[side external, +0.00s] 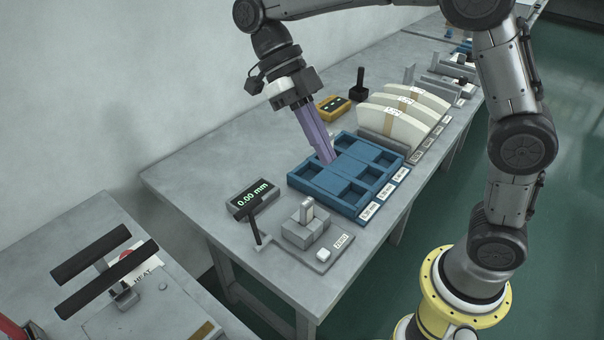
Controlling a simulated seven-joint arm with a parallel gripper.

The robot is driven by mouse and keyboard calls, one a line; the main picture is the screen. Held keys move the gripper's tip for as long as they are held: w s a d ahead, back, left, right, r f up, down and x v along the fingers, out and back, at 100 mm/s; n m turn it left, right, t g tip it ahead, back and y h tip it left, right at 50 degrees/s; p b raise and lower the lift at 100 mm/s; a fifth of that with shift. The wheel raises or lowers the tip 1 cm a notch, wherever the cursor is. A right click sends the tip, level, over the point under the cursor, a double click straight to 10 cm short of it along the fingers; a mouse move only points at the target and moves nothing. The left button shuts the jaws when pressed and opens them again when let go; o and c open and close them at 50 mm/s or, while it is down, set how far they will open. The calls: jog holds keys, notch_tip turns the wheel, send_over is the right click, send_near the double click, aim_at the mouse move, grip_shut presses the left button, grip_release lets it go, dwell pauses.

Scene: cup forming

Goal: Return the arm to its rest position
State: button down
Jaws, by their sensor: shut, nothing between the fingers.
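My gripper (328,158) has long purple fingers that are shut with nothing between them. It points down and tilts to the right, with its tips over or at the blue compartment tray (297,176); I cannot tell whether they touch it. My grey arm arches from the yellow base at the right, over the table, to the gripper. The tray compartments that I can see look empty, and the fingers hide part of the tray's back edge.
The grey table (189,173) also holds a gauge display (252,198) reading 0.00 mm, a grey measuring fixture (305,228), a yellow box (334,108), a black upright handle (358,86) and white curved sheets (390,122). A heat station (120,290) stands at the lower left.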

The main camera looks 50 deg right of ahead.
jog(key=s+d+r+m+t, duration=0.4)
jog(key=s+d+m+t, duration=0.15)
jog(key=s+m, duration=0.4)
jog(key=s+d+f+m+t, duration=0.1)
jog(key=d+f+m+t, duration=0.1)
jog(key=m, duration=1.1)
jog(key=s+d+f+m+t, duration=0.1)
jog(key=f+m+t, duration=0.3)
jog(key=m, duration=0.9)
jog(key=shift+s+d+f+t, duration=0.3)
jog(key=shift+d+t, duration=0.3)
jog(key=shift+t, duration=0.05)
